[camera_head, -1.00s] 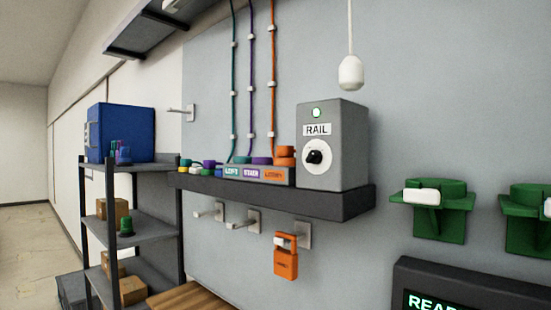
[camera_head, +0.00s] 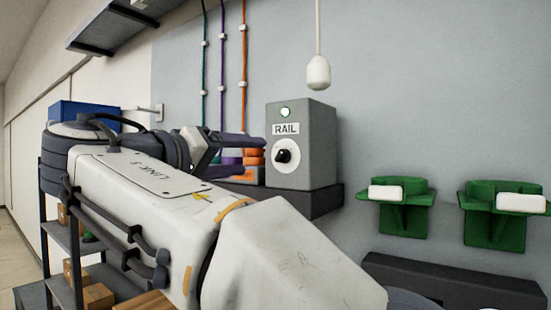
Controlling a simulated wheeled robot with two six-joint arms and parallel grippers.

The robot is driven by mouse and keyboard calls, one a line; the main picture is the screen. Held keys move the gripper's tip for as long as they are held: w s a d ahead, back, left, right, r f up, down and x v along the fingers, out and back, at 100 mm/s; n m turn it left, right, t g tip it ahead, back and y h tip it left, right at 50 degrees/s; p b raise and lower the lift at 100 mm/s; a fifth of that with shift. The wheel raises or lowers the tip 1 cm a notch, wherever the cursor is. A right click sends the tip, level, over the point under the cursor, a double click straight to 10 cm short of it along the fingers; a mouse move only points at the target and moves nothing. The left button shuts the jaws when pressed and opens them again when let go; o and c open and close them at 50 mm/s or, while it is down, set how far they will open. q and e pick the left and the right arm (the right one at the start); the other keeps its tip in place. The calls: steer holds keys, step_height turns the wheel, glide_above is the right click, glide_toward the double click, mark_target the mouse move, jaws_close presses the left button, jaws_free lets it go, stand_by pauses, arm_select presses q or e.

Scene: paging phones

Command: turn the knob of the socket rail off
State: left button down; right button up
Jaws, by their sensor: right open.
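The grey socket rail box labelled RAIL (camera_head: 315,150) stands on the dark wall shelf (camera_head: 325,202). Its black knob (camera_head: 283,156) sits on a white round dial on the front face. A small lamp (camera_head: 285,112) above the label glows pale green. My right gripper (camera_head: 262,156) is just left of the box, its dark fingers apart, one above the other, with nothing seen between them. The fingertips are close to the box's left edge; whether they touch it is unclear. My left gripper is not in view.
My right arm hides much of the shelf's left part and the storage rack (camera_head: 45,235). An orange plug stack (camera_head: 254,157) shows behind the fingers. A white pendant (camera_head: 318,73) hangs above the box. Green wall brackets (camera_head: 403,212) are to the right, above a dark unit (camera_head: 455,285).

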mark_target(279, 156)
steer(key=p+x, duration=0.2)
steer(key=x, duration=0.6)
steer(key=shift+w+d+r, duration=0.1)
steer(key=shift+w+d, duration=0.4)
steer(key=shift+w, duration=0.2)
jaws_close()
